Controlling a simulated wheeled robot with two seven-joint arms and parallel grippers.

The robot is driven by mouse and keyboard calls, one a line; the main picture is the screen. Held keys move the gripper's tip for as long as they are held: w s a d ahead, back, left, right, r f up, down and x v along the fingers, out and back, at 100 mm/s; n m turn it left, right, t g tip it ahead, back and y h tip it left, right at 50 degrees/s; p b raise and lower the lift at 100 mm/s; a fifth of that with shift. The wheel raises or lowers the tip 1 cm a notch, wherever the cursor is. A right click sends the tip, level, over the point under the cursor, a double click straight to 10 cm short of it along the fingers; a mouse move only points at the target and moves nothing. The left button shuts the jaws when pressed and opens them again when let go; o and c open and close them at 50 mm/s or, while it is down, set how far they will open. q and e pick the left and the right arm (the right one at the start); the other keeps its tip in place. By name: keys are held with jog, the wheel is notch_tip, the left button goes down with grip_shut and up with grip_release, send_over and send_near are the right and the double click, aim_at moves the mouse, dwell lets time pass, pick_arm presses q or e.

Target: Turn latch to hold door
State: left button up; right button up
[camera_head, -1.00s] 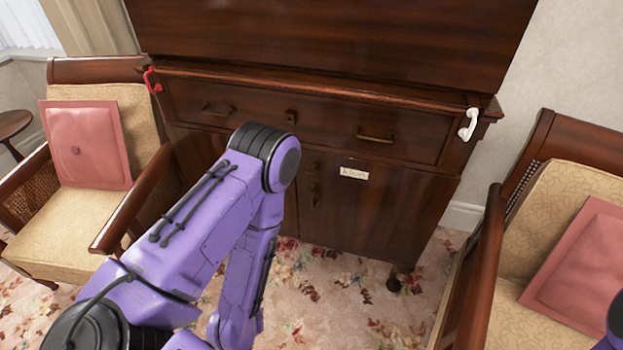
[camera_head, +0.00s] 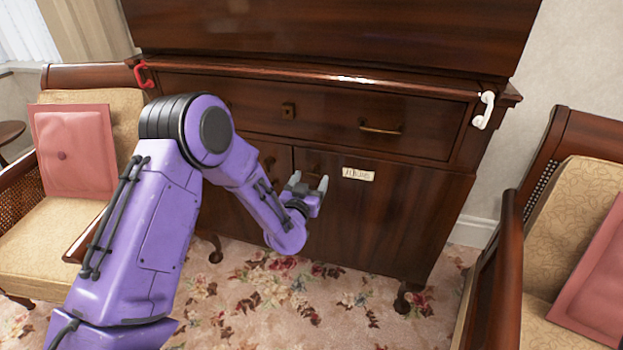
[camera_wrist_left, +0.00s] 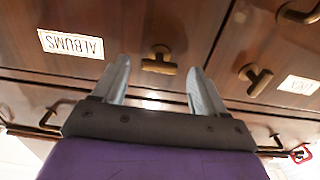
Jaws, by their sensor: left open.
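The wooden cabinet's right door (camera_head: 385,220) carries a cream label and looks closed. Its brass T-shaped latch (camera_wrist_left: 158,62) shows in the left wrist view, between and beyond the two fingertips. In the head view my gripper largely covers that latch. The left door (camera_wrist_left: 290,62) has a similar brass latch (camera_wrist_left: 256,78), right of my fingers in the wrist view. My left gripper (camera_head: 309,182) is open and empty in front of the right door, close to its latch. It also shows in the left wrist view (camera_wrist_left: 158,68); I cannot see any contact. My right gripper is out of view.
The label (camera_wrist_left: 70,43) reads "ALBUMS" upside down in the wrist view. A wide drawer (camera_head: 340,117) lies above the doors. A red handset (camera_head: 141,76) and a white handset (camera_head: 485,110) hang at the cabinet's sides. Cushioned armchairs (camera_head: 75,150) (camera_head: 530,200) flank the cabinet.

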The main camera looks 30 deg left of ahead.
pick_arm(q)
jog(key=shift+x, duration=0.9)
jog(key=c, duration=1.1)
jog(key=shift+o, duration=0.2)
